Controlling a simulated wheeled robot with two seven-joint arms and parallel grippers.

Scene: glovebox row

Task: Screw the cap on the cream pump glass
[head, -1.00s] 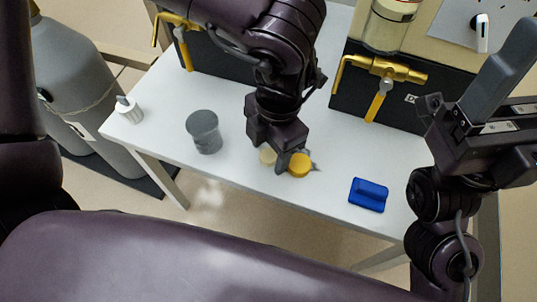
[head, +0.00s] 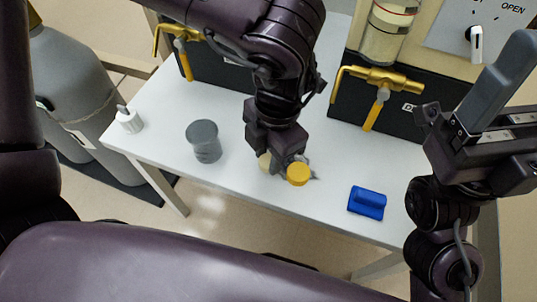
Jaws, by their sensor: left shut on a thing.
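My left gripper (head: 291,160) reaches down over the table near its front edge. It is shut on a round yellow cap (head: 298,175), seen from above. Whatever is under the cap is hidden. A pale cream round thing (head: 265,161), perhaps the cream pump glass, shows close to the left of the fingers, mostly covered by the gripper. I cannot tell whether the cap touches it. My right arm's gripper (head: 497,95) is raised at the right, away from the table things; its jaw gap is not clear.
Black boxes with brass valves (head: 380,78) line the back. Grey gas cylinders (head: 75,85) stand left. The table between jar and bottle is clear.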

